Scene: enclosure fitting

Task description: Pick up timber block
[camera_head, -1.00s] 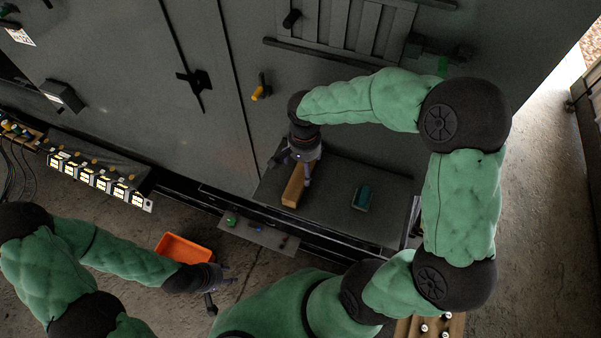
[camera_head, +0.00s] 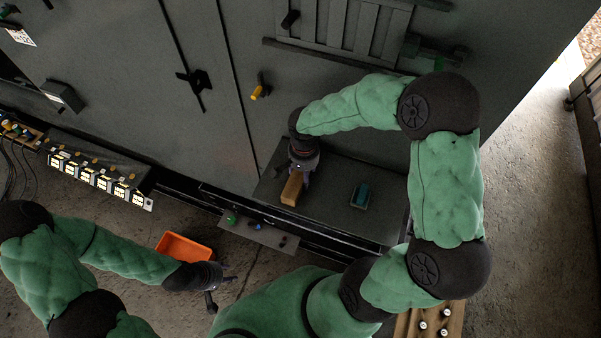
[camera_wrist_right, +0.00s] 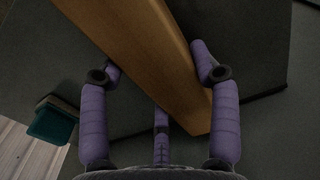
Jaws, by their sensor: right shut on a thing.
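The timber block (camera_head: 292,190) is a long tan wooden bar above the dark grey shelf in the head view. My right gripper (camera_head: 300,178) is at its far end, with the arm reaching over from the right. In the right wrist view the timber block (camera_wrist_right: 155,55) runs diagonally between the purple fingers of my right gripper (camera_wrist_right: 158,80), which is shut on it. Whether the block's underside is clear of the shelf cannot be told. My left gripper (camera_head: 219,290) is over the floor at lower left, beside the orange tray; its finger gap is too small to judge.
A teal block (camera_head: 361,194) lies on the grey shelf (camera_head: 335,215) to the right of the timber block; it also shows in the wrist view (camera_wrist_right: 52,124). An orange tray (camera_head: 168,241) is on the floor side. A tall grey cabinet (camera_head: 225,110) stands behind the shelf.

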